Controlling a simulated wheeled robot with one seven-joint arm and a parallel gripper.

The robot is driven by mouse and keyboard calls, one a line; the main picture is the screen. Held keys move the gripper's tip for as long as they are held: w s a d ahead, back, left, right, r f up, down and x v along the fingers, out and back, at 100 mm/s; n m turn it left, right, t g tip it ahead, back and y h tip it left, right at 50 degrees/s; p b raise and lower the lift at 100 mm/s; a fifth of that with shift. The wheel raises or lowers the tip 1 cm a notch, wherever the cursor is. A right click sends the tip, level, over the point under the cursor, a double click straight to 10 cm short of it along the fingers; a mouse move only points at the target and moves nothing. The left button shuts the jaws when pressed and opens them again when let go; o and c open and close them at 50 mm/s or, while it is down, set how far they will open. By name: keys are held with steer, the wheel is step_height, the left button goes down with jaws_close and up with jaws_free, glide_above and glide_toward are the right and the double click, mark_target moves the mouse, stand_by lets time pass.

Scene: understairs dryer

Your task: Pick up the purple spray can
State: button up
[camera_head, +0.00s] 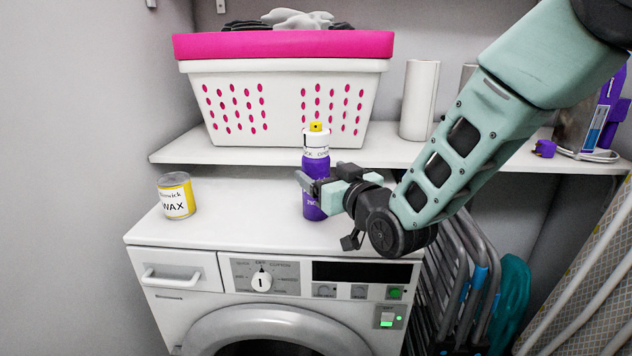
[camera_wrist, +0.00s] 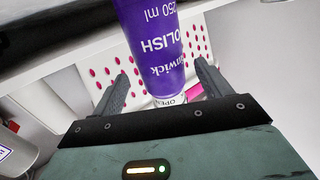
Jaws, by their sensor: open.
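The purple spray can (camera_head: 316,168) stands upright on top of the white dryer (camera_head: 245,228). It has a white upper band and a yellow nozzle. My gripper (camera_head: 313,183) is level with the can's body and reaches it from the right, hiding part of its middle. In the wrist view, the can (camera_wrist: 152,40) appears upside down between the two spread fingers of my gripper (camera_wrist: 162,85). Gaps show between the can and both fingers, so the gripper is open and not closed on it.
A yellow and white wax tin (camera_head: 177,196) stands left on the dryer top. A shelf (camera_head: 185,150) behind bears a white laundry basket (camera_head: 285,105) with a pink rim and a white cylinder (camera_head: 419,100). Folded metal frames (camera_head: 455,265) stand right of the dryer.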

steer(key=shift+p+x, duration=0.35)
steer(key=shift+x, duration=2.3)
steer(key=shift+a+r, duration=0.1)
steer(key=shift+r, duration=0.1)
steer(key=c, duration=1.2)
